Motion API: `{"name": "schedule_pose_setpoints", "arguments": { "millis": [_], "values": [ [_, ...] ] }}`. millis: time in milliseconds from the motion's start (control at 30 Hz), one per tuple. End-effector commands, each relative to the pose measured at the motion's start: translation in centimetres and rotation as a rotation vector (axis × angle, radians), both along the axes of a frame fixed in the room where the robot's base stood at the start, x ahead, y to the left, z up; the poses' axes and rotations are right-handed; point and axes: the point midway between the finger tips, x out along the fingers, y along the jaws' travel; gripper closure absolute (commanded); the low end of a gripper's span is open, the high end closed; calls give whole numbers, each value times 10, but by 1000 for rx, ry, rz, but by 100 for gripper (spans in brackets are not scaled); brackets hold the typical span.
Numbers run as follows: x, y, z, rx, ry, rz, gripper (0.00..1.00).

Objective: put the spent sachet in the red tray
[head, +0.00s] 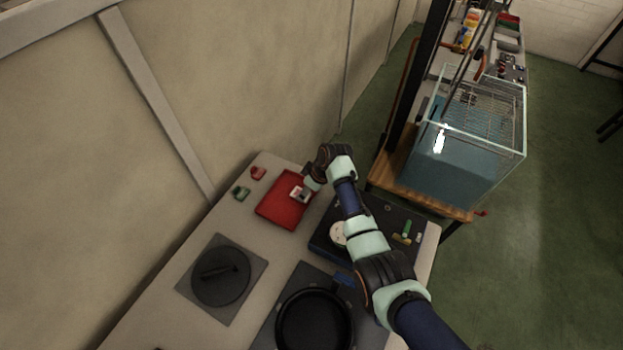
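The red tray (272,208) lies flat on the light bench, near the wall. A small pale piece with darker patches, which looks like the sachet (299,194), shows over the tray's upper right part. My gripper (306,189) is right beside this piece, at the tray's upper right edge, with my arm reaching in from the lower right. The fingers are small and partly hidden by the wrist. I cannot tell whether they hold the piece or whether it rests on the tray.
A small red item (258,173) and a green item (241,193) sit left of the tray. A dark mat (375,215) with small parts lies under my arm. A round lid (221,277) and a black pan (314,325) are nearer. A glass tank (470,150) stands beyond.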

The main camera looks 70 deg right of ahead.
Motion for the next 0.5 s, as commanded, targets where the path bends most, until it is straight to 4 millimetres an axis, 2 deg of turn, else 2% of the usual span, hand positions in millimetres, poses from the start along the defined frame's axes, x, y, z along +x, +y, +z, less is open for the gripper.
{"name": "schedule_pose_setpoints", "arguments": {
  "millis": [33,200,333,500],
  "values": [
    [-5,0,18,-3,-2,-1,29],
    [-20,4,53,-2,-2,-1,29],
    [-27,6,69,0,-1,-1,29],
    [-30,7,75,1,0,-1,29]
  ]
}}
